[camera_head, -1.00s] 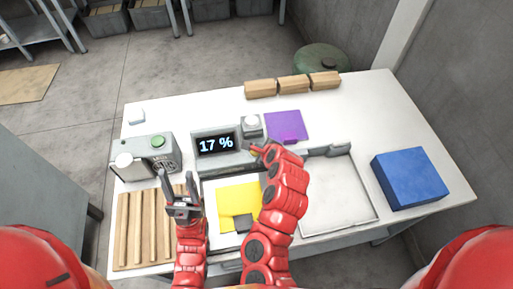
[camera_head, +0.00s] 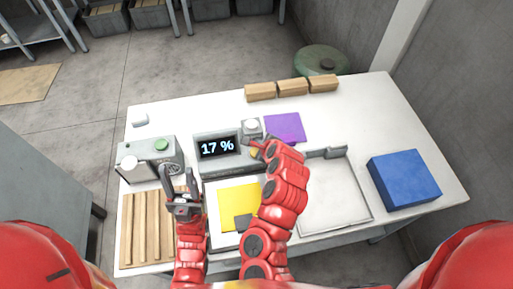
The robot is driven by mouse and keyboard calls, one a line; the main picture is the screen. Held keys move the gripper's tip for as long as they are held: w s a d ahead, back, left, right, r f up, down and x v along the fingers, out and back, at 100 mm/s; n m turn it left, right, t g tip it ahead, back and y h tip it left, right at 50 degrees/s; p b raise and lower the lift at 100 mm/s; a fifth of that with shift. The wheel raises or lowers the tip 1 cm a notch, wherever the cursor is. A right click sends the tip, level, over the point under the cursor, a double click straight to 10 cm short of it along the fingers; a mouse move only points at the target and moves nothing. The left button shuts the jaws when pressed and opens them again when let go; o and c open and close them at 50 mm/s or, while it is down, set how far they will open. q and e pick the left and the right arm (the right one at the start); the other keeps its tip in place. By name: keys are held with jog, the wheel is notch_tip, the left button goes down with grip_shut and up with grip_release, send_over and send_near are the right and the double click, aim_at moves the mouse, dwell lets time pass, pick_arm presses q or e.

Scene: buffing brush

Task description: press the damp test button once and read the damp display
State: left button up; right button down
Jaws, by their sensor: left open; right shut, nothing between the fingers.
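The damp display (camera_head: 217,147) is a dark screen in a grey housing at the table's middle; it reads 17 %. A white round button (camera_head: 251,125) sits on the grey block at the housing's right end. My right gripper (camera_head: 257,146) is shut and empty, just in front of that block and below the button in the picture. The red wrist partly hides it, and I see no contact with the button. My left gripper (camera_head: 181,178) is open and empty, left of the display and in front of the grey device with a green button (camera_head: 161,144).
Wooden strips (camera_head: 140,232) lie front left. A yellow sheet (camera_head: 231,204) lies front centre, partly behind my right arm. A purple square (camera_head: 285,127), a grey tray (camera_head: 338,222) and a blue box (camera_head: 404,179) are to the right. Wooden blocks (camera_head: 292,87) line the back edge.

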notch_tip(320, 180, up, 3)
jog(key=shift+f+p, duration=0.15)
jog(key=shift+p, duration=0.7)
jog(key=shift+f, duration=0.1)
